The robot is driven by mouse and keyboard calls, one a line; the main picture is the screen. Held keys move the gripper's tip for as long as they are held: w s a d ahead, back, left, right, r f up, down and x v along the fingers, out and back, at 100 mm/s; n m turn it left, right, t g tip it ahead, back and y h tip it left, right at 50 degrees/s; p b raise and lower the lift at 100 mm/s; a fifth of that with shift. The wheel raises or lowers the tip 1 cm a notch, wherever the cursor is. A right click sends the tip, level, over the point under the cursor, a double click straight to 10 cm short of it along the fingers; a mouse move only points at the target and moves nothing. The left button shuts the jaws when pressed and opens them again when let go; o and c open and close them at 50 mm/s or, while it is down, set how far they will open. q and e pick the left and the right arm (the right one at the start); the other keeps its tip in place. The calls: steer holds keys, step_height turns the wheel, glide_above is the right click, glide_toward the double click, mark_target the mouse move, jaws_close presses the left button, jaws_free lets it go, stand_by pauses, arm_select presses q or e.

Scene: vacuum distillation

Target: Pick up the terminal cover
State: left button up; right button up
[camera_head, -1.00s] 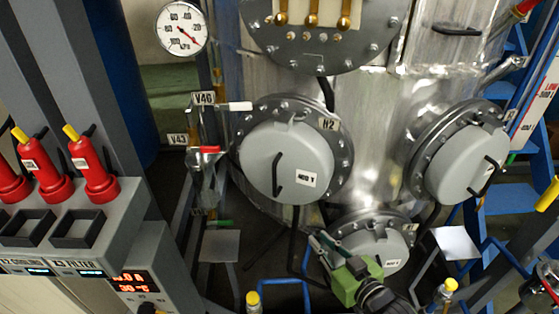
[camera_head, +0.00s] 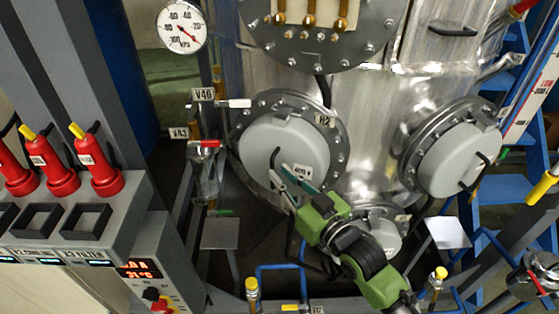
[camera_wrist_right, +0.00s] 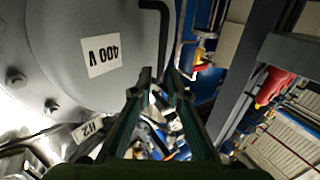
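The terminal cover (camera_head: 300,143) is a round grey cap with a black bar handle. It sits in a bolted flange tagged H2 on the steel vessel. In the right wrist view the cover (camera_wrist_right: 95,85) fills the upper left, with a white "400 V" label. Its handle (camera_wrist_right: 163,30) reaches down toward the fingertips. My right gripper (camera_head: 278,170), green with slim fingers, is at the cover's lower part by the handle. In the right wrist view its fingers (camera_wrist_right: 160,74) are apart; whether they touch the handle I cannot tell. My left gripper is out of view.
Similar grey caps sit at the right (camera_head: 460,160) and below (camera_head: 374,235), the lower partly behind my right arm. A red-handled valve (camera_head: 206,145) and a white-handled one (camera_head: 234,104) stand left of the cover. A control console (camera_head: 140,215) with red bottles is at the left.

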mark_target(273, 167)
steer(key=p+x, duration=0.1)
steer(key=x, duration=0.3)
steer(key=shift+w+a+r+p, duration=0.15)
steer(key=shift+w+a+p, duration=0.15)
steer(key=shift+p, duration=0.05)
steer(key=shift+d, duration=0.1)
jaws_close()
steer(key=shift+r, duration=0.15)
steer(key=shift+r, duration=0.15)
